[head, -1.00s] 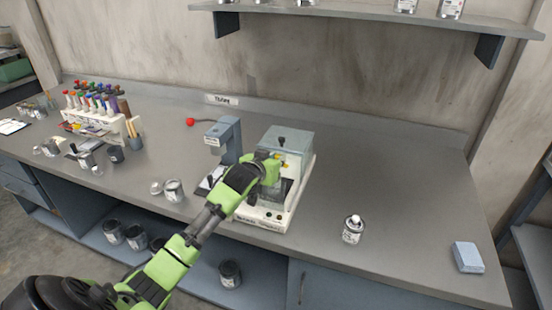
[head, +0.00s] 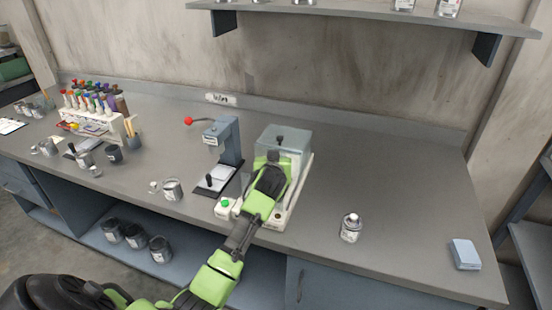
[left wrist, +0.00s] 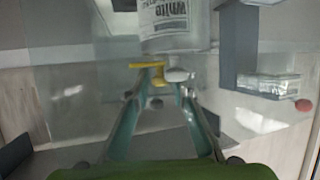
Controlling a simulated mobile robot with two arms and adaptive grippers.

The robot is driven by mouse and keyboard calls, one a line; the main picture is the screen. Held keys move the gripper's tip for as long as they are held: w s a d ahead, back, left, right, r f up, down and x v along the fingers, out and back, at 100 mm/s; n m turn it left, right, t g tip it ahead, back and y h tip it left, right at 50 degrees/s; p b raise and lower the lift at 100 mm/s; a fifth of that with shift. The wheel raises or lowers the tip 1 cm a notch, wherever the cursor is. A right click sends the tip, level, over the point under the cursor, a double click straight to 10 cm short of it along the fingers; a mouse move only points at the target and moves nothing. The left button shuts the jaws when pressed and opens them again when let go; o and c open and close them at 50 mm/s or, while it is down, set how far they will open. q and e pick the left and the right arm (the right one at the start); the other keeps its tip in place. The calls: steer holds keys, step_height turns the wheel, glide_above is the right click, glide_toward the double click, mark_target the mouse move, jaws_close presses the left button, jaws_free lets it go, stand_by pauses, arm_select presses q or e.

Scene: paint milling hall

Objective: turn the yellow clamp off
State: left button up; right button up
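The yellow clamp (left wrist: 148,68) shows in the left wrist view, just beyond my fingertips, beside a pale knob (left wrist: 178,75) and against a labelled can (left wrist: 175,25). In the head view the clamp is hidden behind my arm. My left gripper (left wrist: 160,94) has a gap between its fingers, with nothing clearly held; whether a finger touches the clamp I cannot tell. In the head view my left gripper (head: 273,158) is in front of the boxy machine (head: 290,136) with the clear cover, covering its middle.
A press (head: 228,140) with a red-ball lever stands left of the machine. A small metal can (head: 350,228) and a blue block (head: 465,254) stand to the right. A can (head: 172,190) stands at the front left. The bench between machine and right-hand can is clear.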

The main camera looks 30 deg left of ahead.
arm_select(q)
steer(key=shift+o, duration=0.3)
steer(key=shift+s, duration=0.1)
steer(key=shift+s+d+r, duration=0.15)
steer(key=shift+s+d, duration=0.05)
steer(key=v, duration=1.1)
steer(key=shift+d, duration=0.15)
